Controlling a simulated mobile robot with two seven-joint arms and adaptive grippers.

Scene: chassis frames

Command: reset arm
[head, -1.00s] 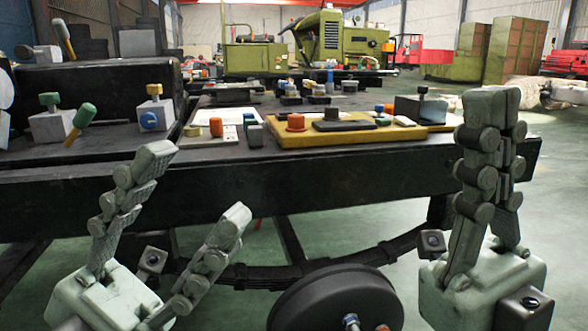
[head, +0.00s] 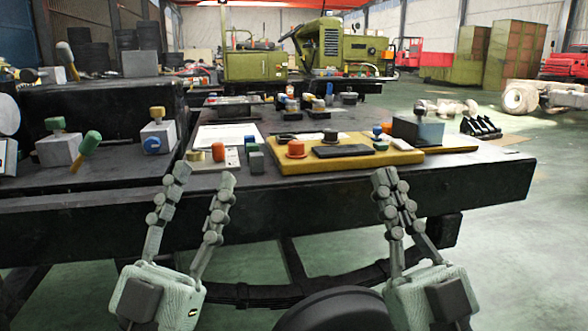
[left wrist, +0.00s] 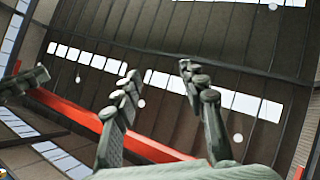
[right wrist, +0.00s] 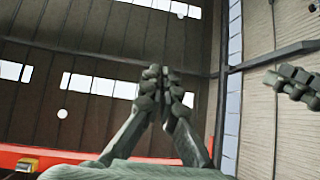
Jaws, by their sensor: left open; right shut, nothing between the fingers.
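My left gripper (head: 202,178) is at the lower left of the head view, in front of the black table edge, with its fingers pointing up. Its two fingers stand apart with nothing between them, as the left wrist view (left wrist: 158,72) also shows. My right gripper (head: 385,178) is right of the middle in the head view, also upright in front of the table edge. Its fingertips are together and hold nothing; the right wrist view (right wrist: 160,72) shows them touching against the roof. Both grippers are apart from the objects on the table.
The black table (head: 340,181) carries a yellow board (head: 278,160) with an orange knob (head: 295,149), and a grey block (head: 417,131) at the right. A green-handled tool (head: 88,147) leans at the left. A wheel (head: 335,312) is low in front.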

